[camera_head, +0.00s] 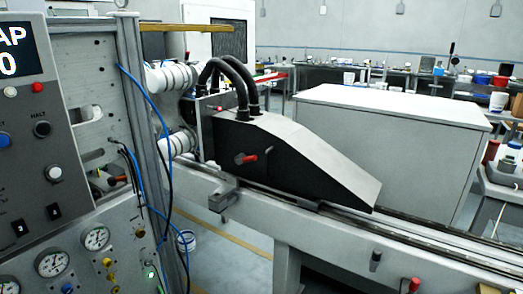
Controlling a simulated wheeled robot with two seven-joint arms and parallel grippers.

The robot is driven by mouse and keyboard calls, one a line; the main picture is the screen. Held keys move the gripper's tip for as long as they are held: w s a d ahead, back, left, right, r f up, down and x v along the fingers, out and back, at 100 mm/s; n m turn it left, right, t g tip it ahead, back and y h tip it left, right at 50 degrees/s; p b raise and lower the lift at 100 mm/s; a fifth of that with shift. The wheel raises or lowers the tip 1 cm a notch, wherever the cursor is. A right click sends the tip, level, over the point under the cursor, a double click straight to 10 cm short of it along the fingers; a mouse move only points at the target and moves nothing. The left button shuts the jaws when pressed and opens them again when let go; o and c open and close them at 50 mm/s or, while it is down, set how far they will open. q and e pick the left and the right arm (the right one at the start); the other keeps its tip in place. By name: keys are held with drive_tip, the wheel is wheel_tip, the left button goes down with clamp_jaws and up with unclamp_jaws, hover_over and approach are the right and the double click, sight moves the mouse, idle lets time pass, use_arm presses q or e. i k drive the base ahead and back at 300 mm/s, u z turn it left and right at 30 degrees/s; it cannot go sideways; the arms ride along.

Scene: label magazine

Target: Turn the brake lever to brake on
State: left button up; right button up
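A short red-handled lever (246,158) sticks out from the side of a black, wedge-shaped housing (290,170) in the middle of the view. Its handle lies nearly level. A second red handle (117,180) shows at the left, behind the panel frame and partly hidden by cables. No readable label marks either one as the brake lever, so I cannot tell which it is. Neither of my grippers is in view, and nothing touches either handle.
A control panel (35,175) with gauges and buttons fills the left side. Blue and black cables hang beside its metal upright (143,130). A long grey rail bed (340,235) runs to the lower right, with small red and black knobs. A large white cabinet (385,140) stands behind.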

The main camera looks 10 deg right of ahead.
sight(246, 160)
drive_tip(key=z, duration=0.25)
drive_tip(key=i, duration=1.3)
